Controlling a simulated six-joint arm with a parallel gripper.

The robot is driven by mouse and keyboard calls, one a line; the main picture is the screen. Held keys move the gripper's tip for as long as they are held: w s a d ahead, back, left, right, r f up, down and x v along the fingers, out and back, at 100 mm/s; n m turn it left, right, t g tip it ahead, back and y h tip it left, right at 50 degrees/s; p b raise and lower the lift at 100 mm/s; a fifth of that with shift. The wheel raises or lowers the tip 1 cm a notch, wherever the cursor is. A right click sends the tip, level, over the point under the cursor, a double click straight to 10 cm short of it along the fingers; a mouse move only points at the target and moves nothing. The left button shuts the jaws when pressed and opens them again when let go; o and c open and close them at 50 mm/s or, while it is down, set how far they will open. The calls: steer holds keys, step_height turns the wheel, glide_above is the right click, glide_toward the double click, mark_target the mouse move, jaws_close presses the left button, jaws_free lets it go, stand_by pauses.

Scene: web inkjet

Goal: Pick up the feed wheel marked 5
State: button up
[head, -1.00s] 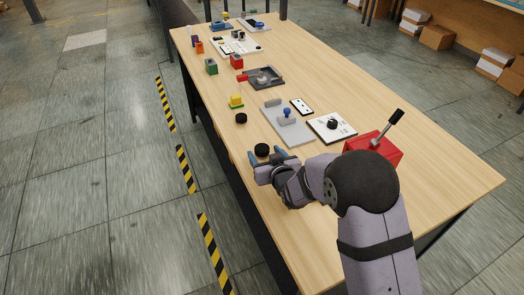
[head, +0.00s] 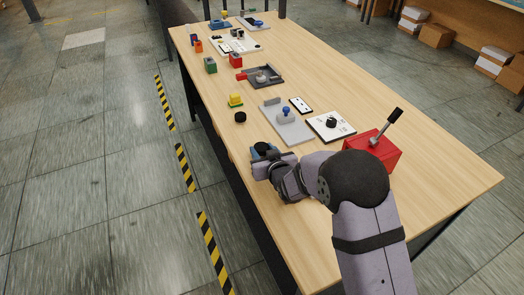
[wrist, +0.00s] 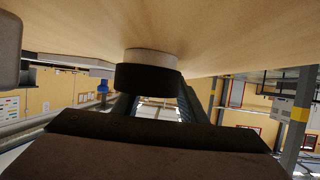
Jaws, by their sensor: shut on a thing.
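A round black wheel (head: 262,147) is between the fingers of my gripper (head: 265,153), near the table's left edge. In the wrist view the wheel (wrist: 147,77) shows as a black disc with a pale round part against the table surface. My gripper is shut on this wheel. I cannot read a number on it. A second black wheel (head: 240,117) lies on the table farther back, apart from my gripper; no number can be read on it either.
A grey plate with a blue knob (head: 287,122), a white dial plate (head: 331,126) and a red lever box (head: 372,150) lie to the right. The table's left edge is close to my gripper.

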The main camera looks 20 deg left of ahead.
mark_target(263, 152)
step_height(263, 152, up, 10)
steer(key=shift+b, duration=0.35)
